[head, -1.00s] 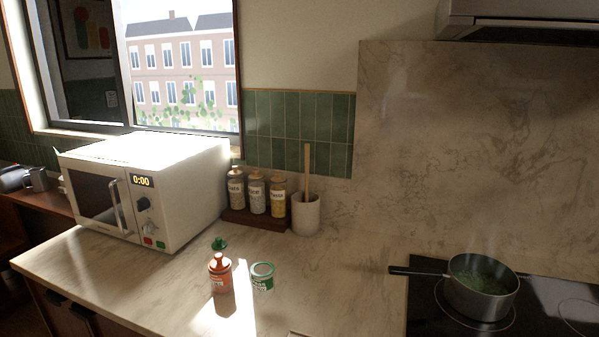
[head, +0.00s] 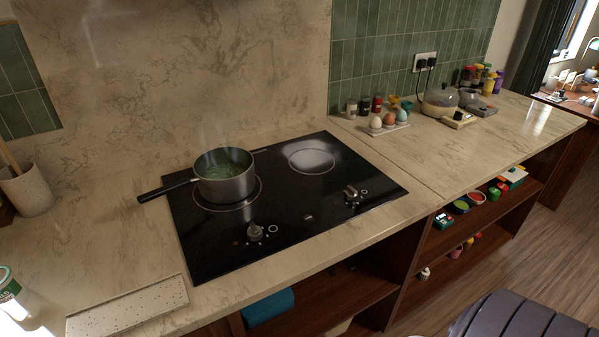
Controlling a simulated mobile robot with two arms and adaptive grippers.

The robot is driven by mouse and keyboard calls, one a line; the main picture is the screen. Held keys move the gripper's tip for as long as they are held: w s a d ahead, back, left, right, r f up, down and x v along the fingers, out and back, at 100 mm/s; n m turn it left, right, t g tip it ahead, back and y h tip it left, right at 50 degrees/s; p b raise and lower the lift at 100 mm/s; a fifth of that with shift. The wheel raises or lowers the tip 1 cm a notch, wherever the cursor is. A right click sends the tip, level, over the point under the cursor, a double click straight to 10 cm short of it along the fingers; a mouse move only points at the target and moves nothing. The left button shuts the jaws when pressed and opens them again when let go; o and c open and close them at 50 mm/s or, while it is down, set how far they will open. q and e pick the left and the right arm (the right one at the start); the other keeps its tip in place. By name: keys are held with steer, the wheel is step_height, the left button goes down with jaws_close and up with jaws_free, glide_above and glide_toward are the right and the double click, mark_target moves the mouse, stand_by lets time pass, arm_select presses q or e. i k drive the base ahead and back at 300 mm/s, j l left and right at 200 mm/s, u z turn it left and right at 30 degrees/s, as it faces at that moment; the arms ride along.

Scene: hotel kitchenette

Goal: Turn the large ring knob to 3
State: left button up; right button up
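The black hob (head: 295,225) is set in the counter, with two knobs near its front edge. The left knob (head: 255,232) has a white ring mark beside it and a small reddish dot to its left. The right knob (head: 351,195) also has a ring mark beside it. The numbers and the settings are too small to read. A steel pot (head: 226,187) with green contents stands on the left ring, which looks larger than the bare right ring (head: 311,159). Neither of my grippers is in view.
The pot's black handle (head: 168,191) points left, past the hob's edge. A speckled board (head: 127,307) lies left of the hob. An egg holder (head: 383,128) and several jars stand at the back right. The counter in front of the knobs is clear.

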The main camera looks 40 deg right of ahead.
mark_target(255, 233)
steer(key=z, duration=1)
steer(key=j, duration=0.3)
